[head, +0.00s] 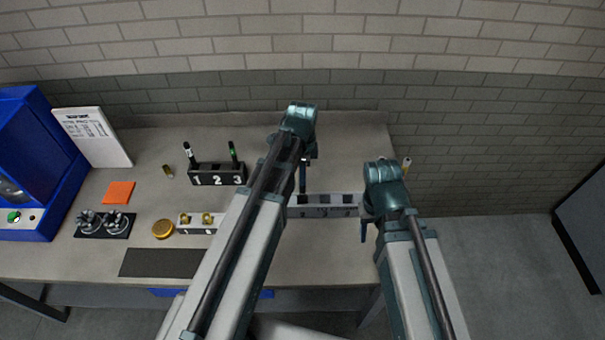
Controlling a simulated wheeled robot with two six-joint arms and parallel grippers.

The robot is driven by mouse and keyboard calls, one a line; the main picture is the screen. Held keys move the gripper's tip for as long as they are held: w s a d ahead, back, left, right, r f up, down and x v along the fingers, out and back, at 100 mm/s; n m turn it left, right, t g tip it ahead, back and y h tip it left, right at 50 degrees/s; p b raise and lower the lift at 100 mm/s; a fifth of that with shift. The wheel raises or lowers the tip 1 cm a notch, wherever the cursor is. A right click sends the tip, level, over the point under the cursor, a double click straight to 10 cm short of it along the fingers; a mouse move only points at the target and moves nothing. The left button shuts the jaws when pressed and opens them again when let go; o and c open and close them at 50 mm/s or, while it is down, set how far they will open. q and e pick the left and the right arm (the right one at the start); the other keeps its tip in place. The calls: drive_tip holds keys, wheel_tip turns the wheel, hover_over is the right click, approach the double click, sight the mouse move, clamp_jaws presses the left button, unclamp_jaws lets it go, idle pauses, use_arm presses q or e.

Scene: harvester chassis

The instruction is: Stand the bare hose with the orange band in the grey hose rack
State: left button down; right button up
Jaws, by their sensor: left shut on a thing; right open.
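The grey hose rack (323,211), a long light-grey block with dark square recesses, lies on the bench right of centre, partly behind my arms. My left gripper (307,157) is above and behind its left part, shut on a thin dark upright piece (303,182) that looks like a hose. Its lower end is close to the rack; I cannot tell whether it touches, and no orange band shows on it. My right gripper (363,230) is open at the rack's right end.
A black numbered rack (217,174) holds two dark hoses, one green-marked. A blue machine (35,130) stands far left.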

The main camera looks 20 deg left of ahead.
sight(302, 188)
use_arm(q)
drive_tip(key=shift+f+b, duration=3.45)
drive_tip(key=shift+f, duration=0.1)
drive_tip(key=c, duration=0.6)
unclamp_jaws()
drive_tip(key=shift+r, duration=0.15)
wheel_tip(302, 188, up, 14)
drive_tip(key=p, duration=1.4)
drive_tip(key=shift+f, duration=0.2)
